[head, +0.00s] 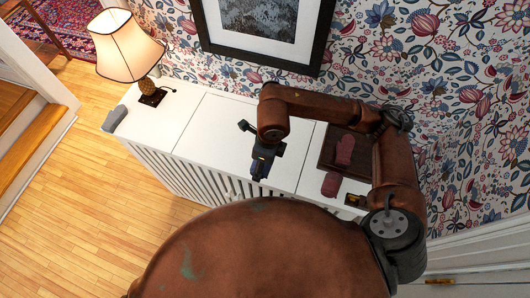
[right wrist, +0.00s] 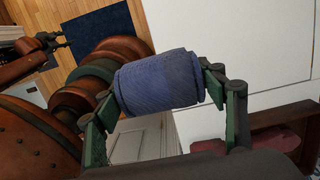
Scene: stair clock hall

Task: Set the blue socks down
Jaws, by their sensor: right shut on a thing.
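The blue socks (right wrist: 157,82) are a rolled, ribbed blue bundle. My right gripper (right wrist: 160,88) is shut on them, with one green finger at each end of the roll. In the head view my right gripper (head: 261,163) points down with the dark blue socks (head: 260,169) at its tip, over the middle of the white cabinet (head: 225,128). I cannot tell how high they are above the top. My left gripper (right wrist: 48,42) seems to be the dark jaws at the upper left of the right wrist view; their opening is unclear.
A lamp (head: 127,43) and a grey folded item (head: 114,118) are at the cabinet's left end. A dark brown tray (head: 328,149) holds a maroon item (head: 345,150); another maroon item (head: 331,185) lies in front. The white top left of my right gripper is clear. A framed picture (head: 262,35) hangs behind.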

